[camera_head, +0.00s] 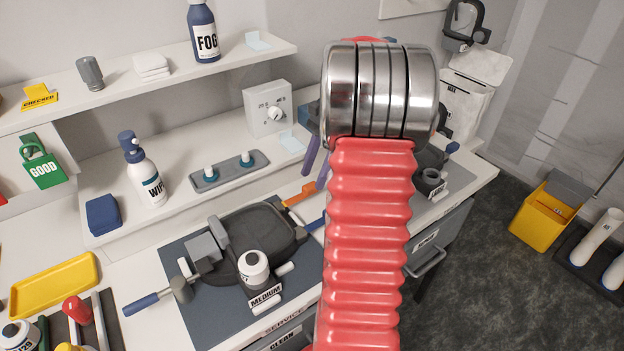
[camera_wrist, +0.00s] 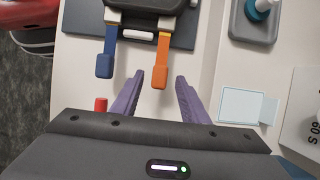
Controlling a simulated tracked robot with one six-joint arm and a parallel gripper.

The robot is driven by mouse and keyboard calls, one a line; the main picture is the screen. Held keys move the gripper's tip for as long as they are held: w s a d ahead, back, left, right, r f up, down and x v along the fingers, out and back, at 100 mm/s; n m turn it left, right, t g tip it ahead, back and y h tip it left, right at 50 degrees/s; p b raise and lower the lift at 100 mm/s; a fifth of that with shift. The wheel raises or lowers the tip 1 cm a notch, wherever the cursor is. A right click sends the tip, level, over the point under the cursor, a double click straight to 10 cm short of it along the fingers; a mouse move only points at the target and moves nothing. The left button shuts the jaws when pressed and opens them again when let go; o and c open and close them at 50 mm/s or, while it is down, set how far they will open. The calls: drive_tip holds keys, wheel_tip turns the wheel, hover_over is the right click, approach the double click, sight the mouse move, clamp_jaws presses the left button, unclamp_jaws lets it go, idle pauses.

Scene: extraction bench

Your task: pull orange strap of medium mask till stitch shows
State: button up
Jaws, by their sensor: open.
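The medium mask (camera_head: 258,222) is dark grey and lies on a blue-grey mat behind the "MEDIUM" label (camera_head: 265,297). Its orange strap (camera_head: 298,196) sticks out at the mask's right side, with a blue strap (camera_head: 316,225) nearby. In the wrist view the orange strap (camera_wrist: 160,68) hangs from a buckle and ends in a wide tab; the blue strap (camera_wrist: 105,62) is left of it. My gripper (camera_wrist: 160,77) is open, its purple fingers on either side of the orange tab's end in the picture, apart from it. I cannot tell the height gap. No stitch is clearly visible.
My red arm hides the bench's middle in the head view. A pale blue pad (camera_wrist: 248,106) and a grey tray with pegs (camera_head: 228,172) are close by. A dial box (camera_head: 268,107) stands behind.

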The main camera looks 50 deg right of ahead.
drive_tip(key=w+v, duration=0.1)
drive_tip(key=v, duration=1)
drive_tip(key=shift+s, duration=0.5)
drive_tip(key=w+a+r+n+h, duration=0.15)
drive_tip(key=a+n, duration=0.35)
drive_tip(key=a, duration=0.6)
drive_tip(key=a+r+n+h, duration=0.2)
drive_tip(key=a+n, duration=0.2)
drive_tip(key=a, duration=0.7)
drive_tip(key=s+a+f+n+t, duration=0.2)
drive_tip(key=s+a+n, duration=0.3)
drive_tip(key=a, duration=0.3)
drive_tip(key=s+a+f+n+t, duration=0.2)
drive_tip(key=s+a+n, duration=0.3)
drive_tip(key=a, duration=0.4)
drive_tip(key=shift+a+f+n+t+h, duration=0.15)
drive_tip(key=shift+f+n+t+h, duration=0.2)
drive_tip(key=shift+f+n, duration=0.4)
